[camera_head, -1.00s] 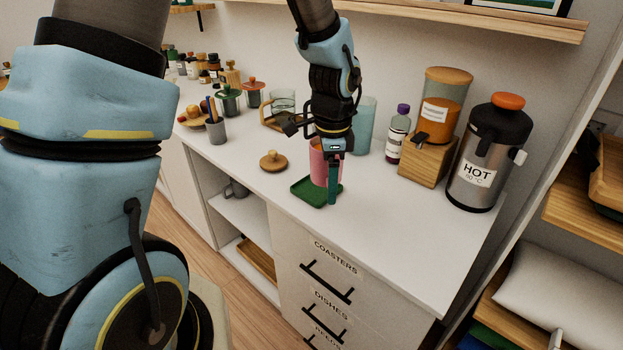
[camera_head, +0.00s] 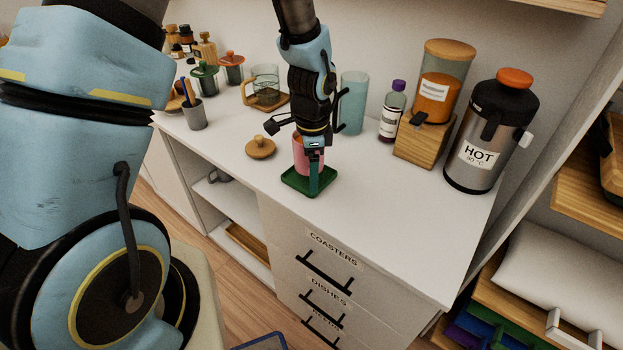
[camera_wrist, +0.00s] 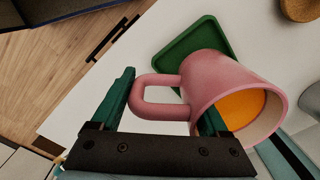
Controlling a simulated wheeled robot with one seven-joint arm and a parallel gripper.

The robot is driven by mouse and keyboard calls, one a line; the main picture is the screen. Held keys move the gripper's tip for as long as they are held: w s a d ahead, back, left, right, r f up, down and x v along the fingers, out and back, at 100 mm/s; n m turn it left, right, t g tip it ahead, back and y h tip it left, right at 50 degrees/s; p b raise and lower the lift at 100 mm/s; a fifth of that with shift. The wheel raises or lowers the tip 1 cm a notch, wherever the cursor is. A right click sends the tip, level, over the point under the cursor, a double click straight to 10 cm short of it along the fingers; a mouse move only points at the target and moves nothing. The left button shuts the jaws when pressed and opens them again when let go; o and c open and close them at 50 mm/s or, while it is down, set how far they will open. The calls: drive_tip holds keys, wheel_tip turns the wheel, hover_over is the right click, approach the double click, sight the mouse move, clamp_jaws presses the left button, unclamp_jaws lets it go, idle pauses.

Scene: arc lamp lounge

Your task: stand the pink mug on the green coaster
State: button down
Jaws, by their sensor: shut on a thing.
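The pink mug (camera_head: 301,160) is held by my gripper (camera_head: 313,178), upright at the green coaster (camera_head: 291,181). In the head view the mug's lower part overlaps the coaster; a finger hides part of both. In the wrist view the mug (camera_wrist: 205,75) shows an orange inside, and its handle points left between the fingers of my gripper (camera_wrist: 165,110). The square, rimmed coaster (camera_wrist: 185,45) shows behind the mug there. I cannot tell whether the mug's base touches the coaster.
A round wooden lid (camera_head: 261,148) lies left of the coaster. A teal tumbler (camera_head: 353,103), a purple-capped bottle (camera_head: 392,112), a jar on a wooden block (camera_head: 424,140) and a HOT flask (camera_head: 488,135) stand to the right. The counter's front right (camera_head: 400,225) is clear.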

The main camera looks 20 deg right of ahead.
drive_tip(key=shift+f+p, duration=0.35)
drive_tip(key=shift+f, duration=1.3)
unclamp_jaws()
drive_tip(key=shift+f, duration=0.1)
wheel_tip(320, 180, up, 12)
drive_tip(key=b, duration=0.2)
drive_tip(key=shift+s+b, duration=0.1)
drive_tip(key=shift+b, duration=0.3)
drive_tip(key=w+a+r+n, duration=0.1)
drive_tip(key=a+r+n, duration=0.1)
drive_tip(key=a+n, duration=0.8)
drive_tip(key=w+a+r+n+t, duration=0.1)
drive_tip(key=a+r+n, duration=0.1)
drive_tip(key=a+n, duration=0.8)
drive_tip(key=a, duration=0.8)
drive_tip(key=shift+a+r, duration=0.2)
drive_tip(key=shift+a, duration=0.05)
